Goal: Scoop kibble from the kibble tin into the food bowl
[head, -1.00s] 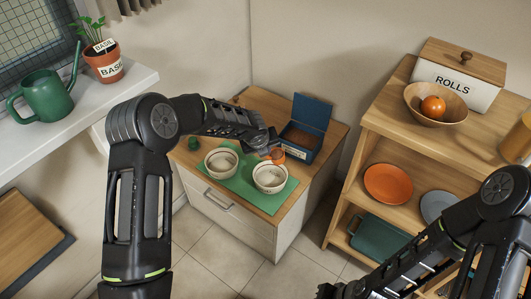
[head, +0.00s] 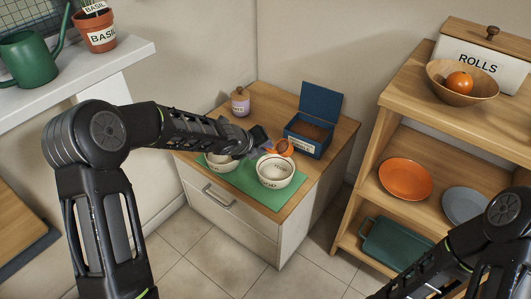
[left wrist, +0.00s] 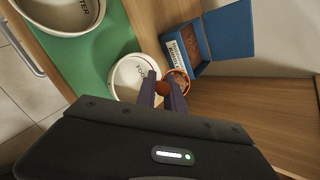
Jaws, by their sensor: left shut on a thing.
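The kibble tin (head: 304,148) is blue, its lid (head: 321,102) is open, and brown kibble shows inside. It also shows in the left wrist view (left wrist: 186,52). The white food bowl (head: 276,172) stands on a green mat in front of the tin; it also shows in the left wrist view (left wrist: 127,78). My left gripper (head: 262,143) is shut on an orange scoop (head: 284,148), held at the bowl's far rim, between bowl and tin. In the left wrist view the scoop (left wrist: 179,80) looks brown inside; its contents are unclear. My right gripper is out of view.
A white water bowl (left wrist: 62,22) stands beside the food bowl on the green mat (head: 255,187). A purple jar (head: 240,103) stands at the cabinet's back left. A wooden shelf (head: 392,128) with plates rises at the right. The cabinet top right of the tin is clear.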

